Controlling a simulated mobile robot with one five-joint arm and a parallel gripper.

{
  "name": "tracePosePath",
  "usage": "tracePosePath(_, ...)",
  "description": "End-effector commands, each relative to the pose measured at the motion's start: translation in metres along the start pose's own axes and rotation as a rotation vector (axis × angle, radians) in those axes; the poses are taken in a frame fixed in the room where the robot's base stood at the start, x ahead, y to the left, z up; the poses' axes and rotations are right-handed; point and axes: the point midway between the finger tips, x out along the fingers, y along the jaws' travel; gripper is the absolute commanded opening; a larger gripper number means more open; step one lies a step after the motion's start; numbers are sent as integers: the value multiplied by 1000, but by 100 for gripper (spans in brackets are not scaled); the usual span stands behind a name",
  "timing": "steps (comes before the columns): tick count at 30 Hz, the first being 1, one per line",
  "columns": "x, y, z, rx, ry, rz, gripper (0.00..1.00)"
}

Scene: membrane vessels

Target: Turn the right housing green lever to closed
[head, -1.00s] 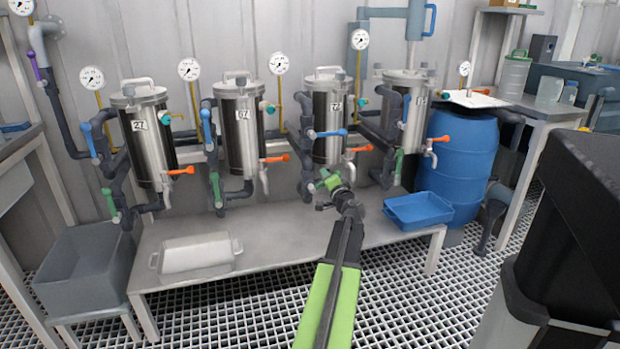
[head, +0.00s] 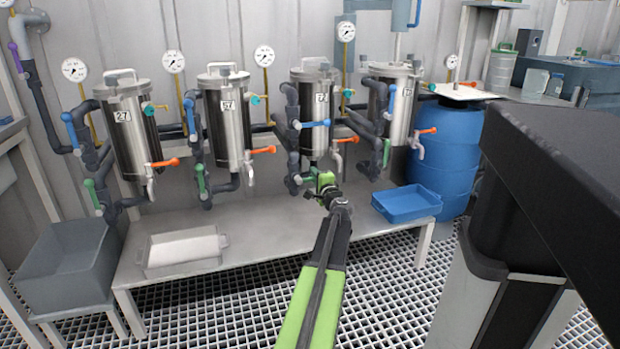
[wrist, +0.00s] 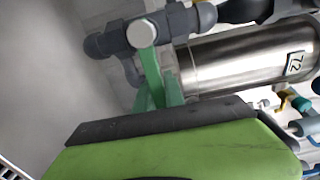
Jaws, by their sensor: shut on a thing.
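The third housing from the left (head: 308,105), a steel cylinder labelled 72, has my gripper (head: 325,180) at its lower pipework. The same housing (wrist: 245,62) lies sideways in the wrist view. Its green lever (wrist: 151,72) runs from a round grey pivot (wrist: 142,33) down behind my gripper's dark jaw, across the housing's axis. My gripper is shut on this lever; the jaws hide its far end. The rightmost housing (head: 401,95) has its own green lever (head: 386,153), standing roughly upright along its pipe, apart from my gripper.
Blue levers (head: 316,124) and orange levers (head: 345,139) stick out near the housing. A blue tray (head: 407,215) and a white tray (head: 183,268) sit on the low bench (head: 290,250). A blue barrel (head: 447,150) stands right. A dark-topped block (head: 570,190) fills the near right.

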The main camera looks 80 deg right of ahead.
Motion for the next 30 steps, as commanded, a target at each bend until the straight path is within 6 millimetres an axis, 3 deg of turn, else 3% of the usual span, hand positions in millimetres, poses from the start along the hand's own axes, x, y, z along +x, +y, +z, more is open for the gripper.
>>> tracePosePath(1, -2, 0, -9, 2, 18, -1, 0)
tracePosePath(8, -3, 0, -12, 1, 21, 0, 0)
tracePosePath(9, -3, 0, -12, 1, 21, 0, 15)
tracePosePath(14, -3, 0, -10, 0, 17, 0, 35)
tracePosePath(24, -6, 0, -8, -1, 13, 0, 35)
tracePosePath(26, -14, 0, -7, -1, 13, 0, 35)
tracePosePath(30, -47, 0, -6, -1, 14, 0, 35)
